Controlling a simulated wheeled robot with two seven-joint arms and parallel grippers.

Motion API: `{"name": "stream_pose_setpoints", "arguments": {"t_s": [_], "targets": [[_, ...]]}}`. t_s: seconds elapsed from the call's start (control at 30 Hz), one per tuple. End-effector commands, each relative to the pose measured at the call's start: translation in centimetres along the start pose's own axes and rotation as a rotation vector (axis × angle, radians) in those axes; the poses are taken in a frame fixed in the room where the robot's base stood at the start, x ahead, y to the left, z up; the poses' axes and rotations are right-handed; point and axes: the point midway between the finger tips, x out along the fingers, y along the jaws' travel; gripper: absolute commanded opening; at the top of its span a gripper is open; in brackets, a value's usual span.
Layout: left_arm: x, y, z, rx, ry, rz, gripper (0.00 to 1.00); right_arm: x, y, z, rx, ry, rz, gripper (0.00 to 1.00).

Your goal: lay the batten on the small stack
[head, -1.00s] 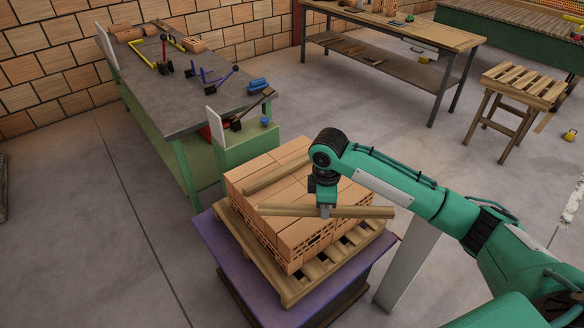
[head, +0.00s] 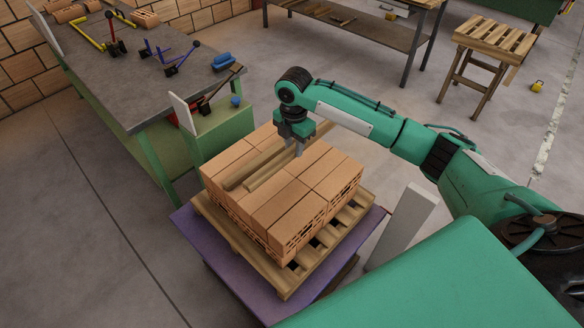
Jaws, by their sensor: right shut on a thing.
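The small stack of orange hollow bricks (head: 290,206) stands on a wooden pallet (head: 238,238). One wooden batten (head: 246,171) lies on top of the stack towards its left side. My right gripper (head: 298,151) is above the stack, shut on a second batten (head: 268,176). That batten is close beside the first and roughly parallel to it, low over the brick tops. I cannot tell whether it touches the bricks. My gripper hides part of it. My left gripper is out of view.
The pallet sits on a purple-topped stand (head: 205,236). A grey-topped bench (head: 140,95) with clamps and blue rolls is close at the left. A pale post (head: 402,226) stands just right of the stack. A slatted stool (head: 495,38) stands at the back right.

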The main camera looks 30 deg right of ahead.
Motion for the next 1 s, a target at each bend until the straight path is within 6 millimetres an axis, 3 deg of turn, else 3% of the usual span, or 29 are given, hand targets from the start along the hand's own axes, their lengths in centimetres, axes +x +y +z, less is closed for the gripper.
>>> {"name": "stream_pose_setpoints", "arguments": {"t_s": [0.1, 0.23, 0.47, 0.73, 1.0], "targets": [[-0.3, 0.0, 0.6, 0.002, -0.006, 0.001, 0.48, 3.1, -0.1, 0.0, 0.002, 0.001, -0.003, 0.02], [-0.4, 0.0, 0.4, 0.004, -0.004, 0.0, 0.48, 5.5, 0.0, 0.0, 0.001, 0.0, -0.001, 0.02], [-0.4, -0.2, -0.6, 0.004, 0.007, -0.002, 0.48, 7.2, 0.0, 0.0, 0.002, 0.001, 0.0, 0.02], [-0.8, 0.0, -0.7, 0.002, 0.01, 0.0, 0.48, 10.8, 0.0, 0.0, 0.002, 0.0, -0.001, 0.02], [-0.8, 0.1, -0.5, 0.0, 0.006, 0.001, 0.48, 11.0, 0.0, 0.0, 0.002, 0.0, 0.002, 0.02]]}}
